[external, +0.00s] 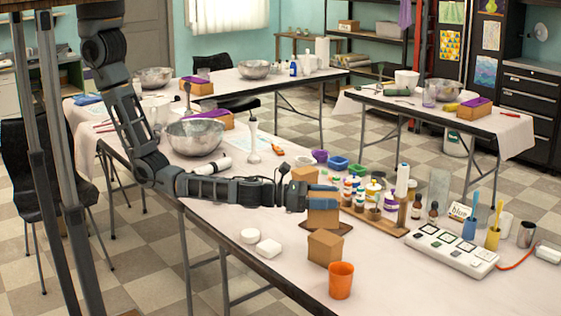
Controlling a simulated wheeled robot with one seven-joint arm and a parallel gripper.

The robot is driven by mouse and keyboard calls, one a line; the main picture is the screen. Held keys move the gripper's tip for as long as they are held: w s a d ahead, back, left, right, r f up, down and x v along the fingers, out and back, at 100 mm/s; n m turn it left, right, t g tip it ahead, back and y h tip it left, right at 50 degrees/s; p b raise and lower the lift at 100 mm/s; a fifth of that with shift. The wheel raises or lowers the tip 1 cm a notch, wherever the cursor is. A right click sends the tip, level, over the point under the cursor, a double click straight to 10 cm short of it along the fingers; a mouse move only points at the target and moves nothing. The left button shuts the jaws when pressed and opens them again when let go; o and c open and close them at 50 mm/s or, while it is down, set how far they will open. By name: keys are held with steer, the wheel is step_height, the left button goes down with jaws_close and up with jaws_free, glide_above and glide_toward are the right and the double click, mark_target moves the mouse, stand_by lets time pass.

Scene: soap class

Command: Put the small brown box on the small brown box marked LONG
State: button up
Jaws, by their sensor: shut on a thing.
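My gripper (323,188) is over the front part of the near table, its bluish fingers shut on a small brown box (323,202). The box's upper part is hidden by the fingers. Directly below it is more brown box surface (323,219), on a dark brown mat (343,227); I cannot tell whether the two touch. Another small brown box (305,174) shows just behind the gripper, partly hidden by it. One more brown box (325,246) stands nearer the camera. No LONG marking is readable from this side.
An orange cup (341,280) stands in front of the nearest box. White soap pieces (268,248) lie to the left. A wooden rack with several small bottles (375,215) and a white panel with squares (450,250) are to the right. A metal bowl (195,138) stands farther back.

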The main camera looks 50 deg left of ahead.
mark_target(330, 211)
steer(key=shift+w+a+f+b, duration=0.2)
steer(key=shift+w+f, duration=0.25)
steer(key=shift+w, duration=0.15)
steer(key=shift+w+a+f+b, duration=0.1)
steer(key=shift+w+a+f, duration=0.1)
steer(key=shift+w+f, duration=0.3)
steer(key=shift+w+f+b, duration=0.15)
steer(key=shift+f+b, duration=1.05)
steer(key=shift+f, duration=0.55)
steer(key=shift+f, duration=0.1)
steer(key=shift+f, duration=0.15)
steer(key=o, duration=1.1)
